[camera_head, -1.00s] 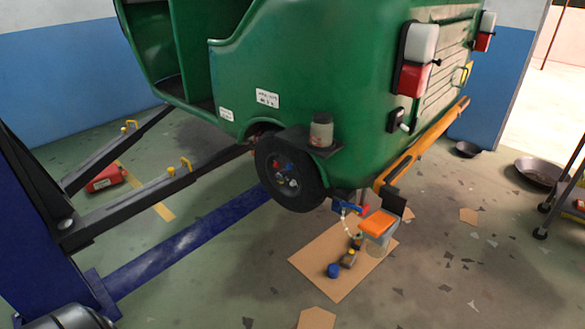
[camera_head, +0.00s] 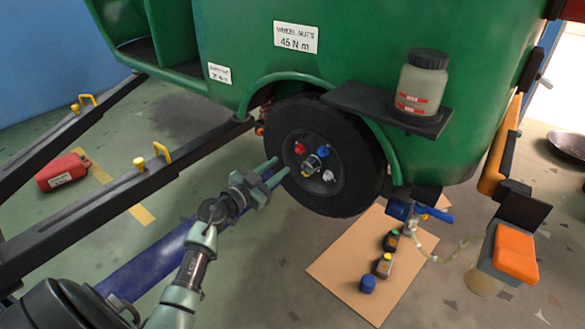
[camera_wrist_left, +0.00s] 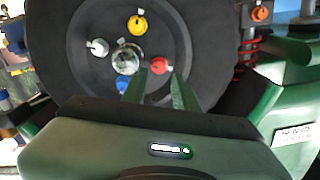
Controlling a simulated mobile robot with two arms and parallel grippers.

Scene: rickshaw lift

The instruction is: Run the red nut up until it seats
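The red nut (camera_head: 299,148) sits on the hub face of the black wheel (camera_head: 355,170), left of the hub centre. Blue (camera_head: 323,152), yellow (camera_head: 307,174) and white (camera_head: 328,176) nuts are around the same hub. My left gripper (camera_head: 281,167) is open and empty, its tips pointing at the wheel from the left, a little short of the red nut. In the left wrist view the red nut (camera_wrist_left: 160,66) shows between the two green fingertips (camera_wrist_left: 160,77), not gripped. How far the nut is threaded on cannot be told. My right gripper is not in view.
A shelf (camera_head: 385,108) with a jar (camera_head: 422,85) juts out above the wheel. Black lift arms (camera_head: 130,185) lie to the left. A cardboard sheet (camera_head: 340,270) with small bottles (camera_head: 385,265) lies on the floor below. An orange-topped container (camera_head: 515,252) stands at right.

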